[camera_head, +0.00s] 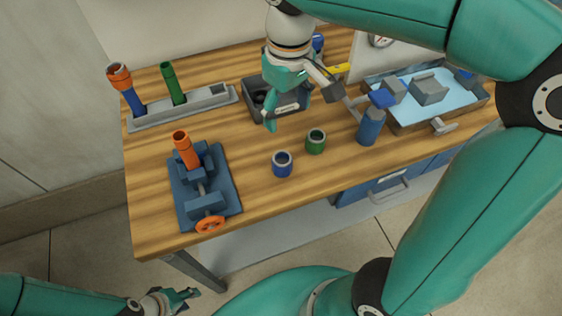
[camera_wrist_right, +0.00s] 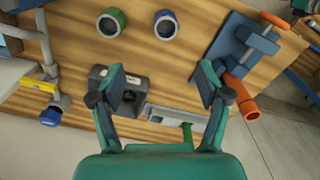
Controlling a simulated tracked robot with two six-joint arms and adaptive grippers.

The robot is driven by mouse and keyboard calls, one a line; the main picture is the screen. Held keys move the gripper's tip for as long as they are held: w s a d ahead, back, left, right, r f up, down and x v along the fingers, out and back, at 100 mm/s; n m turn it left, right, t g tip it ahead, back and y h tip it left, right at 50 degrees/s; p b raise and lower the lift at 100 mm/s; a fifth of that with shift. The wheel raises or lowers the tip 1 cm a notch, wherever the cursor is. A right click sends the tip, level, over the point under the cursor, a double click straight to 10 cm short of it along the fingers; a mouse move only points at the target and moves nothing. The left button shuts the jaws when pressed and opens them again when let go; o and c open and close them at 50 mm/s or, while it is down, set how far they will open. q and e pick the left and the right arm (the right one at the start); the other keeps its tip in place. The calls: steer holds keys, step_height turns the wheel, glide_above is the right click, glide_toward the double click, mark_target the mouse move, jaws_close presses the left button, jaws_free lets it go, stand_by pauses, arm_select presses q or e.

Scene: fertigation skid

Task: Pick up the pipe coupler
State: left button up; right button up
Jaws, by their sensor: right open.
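Two short hollow sleeves that look like pipe couplers stand on the wooden bench. One is blue (camera_head: 282,164) and one is green (camera_head: 315,140). They show side by side at the top of the wrist view, green (camera_wrist_right: 111,20) left of blue (camera_wrist_right: 166,25). I cannot tell which one is meant. My right gripper (camera_head: 302,106) is open and empty above the bench, behind both sleeves in the head view; its spread fingers show in the wrist view (camera_wrist_right: 162,76). My left gripper (camera_head: 170,301) is low at the bottom left, off the bench, its jaw opening unclear.
A blue vise (camera_head: 207,205) holds an orange pipe (camera_head: 186,151). A grey rack (camera_head: 205,100) holds upright pipes. A dark box (camera_head: 252,106) lies below my right gripper. A blue cylinder (camera_head: 369,128) and a pale-blue tray (camera_head: 462,104) stand right. Bench around the sleeves is clear.

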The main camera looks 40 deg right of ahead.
glide_above(282, 158)
steer(key=f, duration=1)
steer(key=shift+d+f, duration=0.1)
steer(key=shift+d, duration=0.25)
steer(key=f, duration=0.4)
steer(key=shift+s+a+f, duration=0.1)
steer(key=shift+a+f, duration=0.05)
steer(key=shift+a, duration=0.2)
steer(key=shift+f, duration=0.6)
steer(key=c, duration=1.2)
